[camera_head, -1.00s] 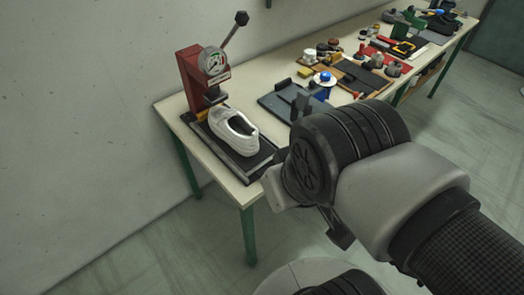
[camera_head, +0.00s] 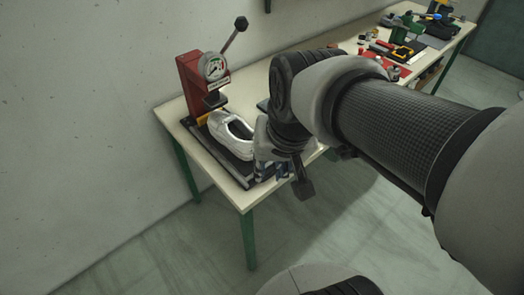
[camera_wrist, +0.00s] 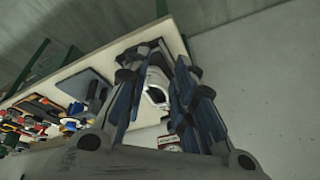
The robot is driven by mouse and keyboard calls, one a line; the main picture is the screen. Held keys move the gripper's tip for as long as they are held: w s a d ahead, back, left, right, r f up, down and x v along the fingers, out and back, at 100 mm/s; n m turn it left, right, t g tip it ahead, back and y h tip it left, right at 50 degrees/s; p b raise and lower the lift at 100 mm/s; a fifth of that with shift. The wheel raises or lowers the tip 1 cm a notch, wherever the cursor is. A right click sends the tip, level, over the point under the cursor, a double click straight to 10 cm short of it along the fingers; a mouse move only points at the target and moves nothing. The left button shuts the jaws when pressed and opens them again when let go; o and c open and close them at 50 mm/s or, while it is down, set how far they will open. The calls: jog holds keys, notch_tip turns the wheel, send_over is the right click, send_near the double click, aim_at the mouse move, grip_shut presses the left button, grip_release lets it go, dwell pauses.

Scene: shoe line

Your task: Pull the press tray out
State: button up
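The press tray (camera_head: 239,171) is a dark flat plate at the near left end of the table, in front of the red press (camera_head: 194,84). A white shoe (camera_head: 228,146) stands on it; the shoe also shows in the wrist view (camera_wrist: 155,84). My gripper (camera_head: 274,162) is at the tray's right side in the head view and hides that side. In the wrist view my gripper (camera_wrist: 157,70) has its two fingers apart, with the shoe visible between them. Whether the fingers touch the tray is hidden.
The press has a gauge and a raised lever (camera_head: 235,38). A dark blue-grey mat (camera_wrist: 88,86) and several tools lie farther along the cream table (camera_head: 253,78). The wall is close behind the table. The floor in front is clear.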

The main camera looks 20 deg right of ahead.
jog(key=w+d+f+m+g, duration=0.1)
jog(key=w+d+f+m, duration=0.4)
jog(key=w, duration=0.5)
jog(key=m, duration=0.5)
send_near(272, 175)
jog(key=shift+m+g+y, duration=0.3)
jog(key=shift+g, duration=0.1)
jog(key=f+b, duration=0.1)
jog(key=f, duration=0.1)
jog(key=w+f+b, duration=0.1)
jog(key=f+b, duration=0.1)
jog(key=f, duration=0.1)
jog(key=w+f+b, duration=0.1)
jog(key=f, duration=0.1)
jog(key=shift+w+f+b, duration=0.15)
jog(key=shift+b, duration=0.2)
grip_shut()
